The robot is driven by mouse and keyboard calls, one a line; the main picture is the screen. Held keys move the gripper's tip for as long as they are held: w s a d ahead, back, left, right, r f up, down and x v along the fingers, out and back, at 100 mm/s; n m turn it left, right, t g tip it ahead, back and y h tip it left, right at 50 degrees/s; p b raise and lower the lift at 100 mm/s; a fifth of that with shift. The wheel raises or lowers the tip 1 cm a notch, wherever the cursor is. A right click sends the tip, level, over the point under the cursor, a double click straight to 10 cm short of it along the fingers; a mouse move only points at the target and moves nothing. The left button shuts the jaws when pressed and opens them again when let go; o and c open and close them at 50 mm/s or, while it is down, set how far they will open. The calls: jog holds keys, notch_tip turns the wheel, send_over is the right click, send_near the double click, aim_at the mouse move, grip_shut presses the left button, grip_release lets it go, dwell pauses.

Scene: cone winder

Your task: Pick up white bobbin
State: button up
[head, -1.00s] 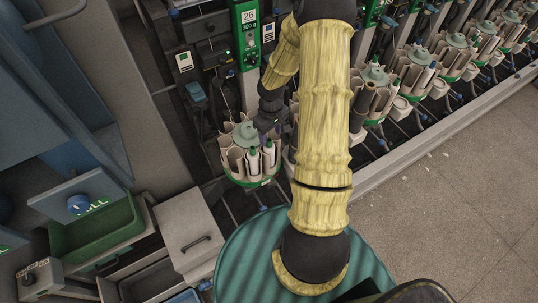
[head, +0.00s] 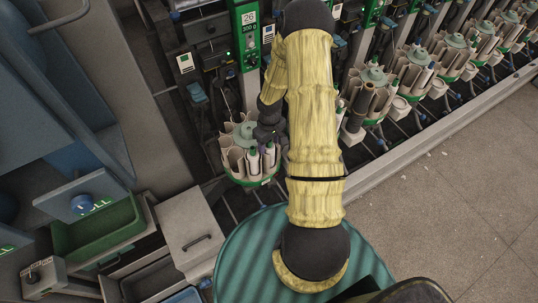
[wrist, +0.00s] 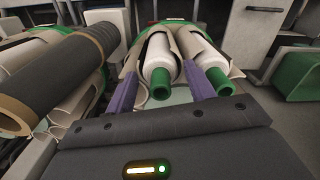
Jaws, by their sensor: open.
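Two white bobbins with green tube ends stand in pockets of a round magazine (head: 236,170). In the wrist view they are the left white bobbin (wrist: 158,52) and the right white bobbin (wrist: 203,52). My gripper (wrist: 160,76) is open, with one purple finger on each side of the left bobbin. The right finger runs between the two bobbins. I cannot tell whether the fingers touch the left bobbin. In the head view my gripper (head: 268,138) is at the magazine's right side, partly hidden by my arm.
A dark bobbin or tube (wrist: 60,65) lies close at the left in the wrist view. More magazines (head: 372,82) line the machine to the right. A green bin (head: 98,228) and a grey lidded box (head: 190,225) stand at the lower left.

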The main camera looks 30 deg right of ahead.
jog(key=shift+c, duration=0.4)
jog(key=c, duration=0.5)
jog(key=shift+c, duration=0.2)
notch_tip(320, 180, up, 18)
jog(key=b, duration=0.1)
dwell(0.5)
notch_tip(320, 180, up, 4)
jog(key=p, duration=0.3)
